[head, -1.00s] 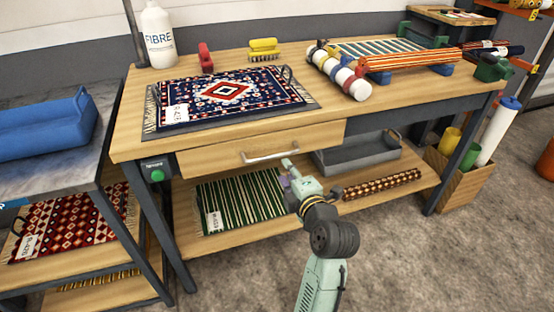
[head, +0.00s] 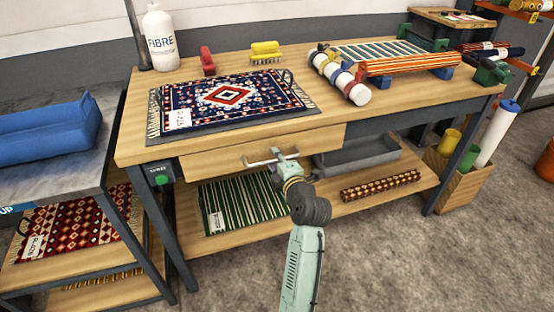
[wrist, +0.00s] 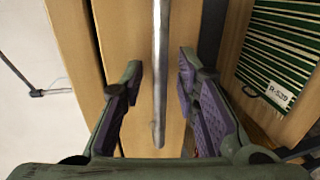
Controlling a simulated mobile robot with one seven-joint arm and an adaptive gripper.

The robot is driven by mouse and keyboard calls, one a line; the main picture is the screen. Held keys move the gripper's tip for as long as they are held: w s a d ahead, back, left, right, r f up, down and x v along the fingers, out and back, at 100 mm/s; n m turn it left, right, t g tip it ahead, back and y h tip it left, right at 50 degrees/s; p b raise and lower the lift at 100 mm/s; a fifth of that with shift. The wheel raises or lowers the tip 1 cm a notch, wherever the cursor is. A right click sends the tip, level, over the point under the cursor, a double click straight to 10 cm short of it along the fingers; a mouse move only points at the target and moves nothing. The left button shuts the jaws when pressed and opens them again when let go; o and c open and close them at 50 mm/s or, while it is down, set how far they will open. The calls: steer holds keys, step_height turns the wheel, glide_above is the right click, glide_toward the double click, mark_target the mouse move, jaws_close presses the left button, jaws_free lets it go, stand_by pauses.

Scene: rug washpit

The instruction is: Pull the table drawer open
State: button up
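The wooden table drawer (head: 225,160) sits under the tabletop and looks closed. Its metal bar handle (head: 262,163) runs across the front. My gripper (head: 278,157) is at the right part of the handle, where it hides some of it. In the wrist view my gripper (wrist: 160,85) is open, with its purple-padded fingers on either side of the handle (wrist: 160,60). A gap shows between the bar and each finger. The drawer front (wrist: 120,30) lies behind the bar.
A patterned rug (head: 235,100) lies on the wooden table (head: 340,115). On the lower shelf are a green striped rug (head: 240,205), a grey tray (head: 355,155) and a rolled rug (head: 380,185). A green button box (head: 160,177) is left of the drawer. Floor in front is clear.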

jaws_close()
stand_by(0.7)
